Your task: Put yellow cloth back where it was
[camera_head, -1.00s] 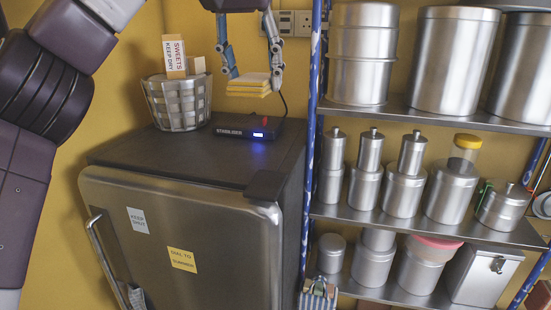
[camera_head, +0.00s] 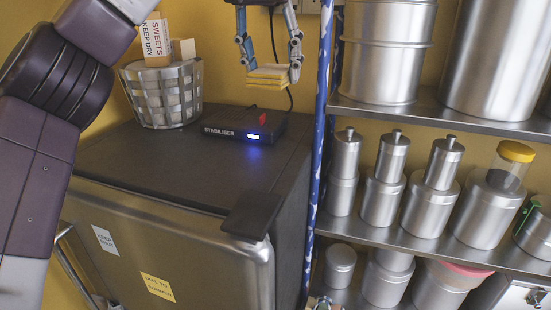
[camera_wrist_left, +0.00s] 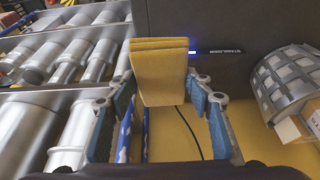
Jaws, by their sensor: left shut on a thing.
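The folded yellow cloth (camera_head: 269,75) is between the fingers of my left gripper (camera_head: 270,68), held in the air above the black stabiliser box (camera_head: 246,126) on top of the steel fridge (camera_head: 180,228). In the left wrist view the cloth (camera_wrist_left: 160,75) shows as a folded stack between the blue-padded fingers of my left gripper (camera_wrist_left: 160,98). In the head view a gap shows between the cloth and the box.
A metal basket (camera_head: 163,98) with a sweets box (camera_head: 157,40) stands left of the stabiliser. A blue rack post (camera_head: 320,120) and shelves of steel canisters (camera_head: 385,50) are close on the right. A dark flat slab (camera_head: 253,213) sits at the fridge's front right corner.

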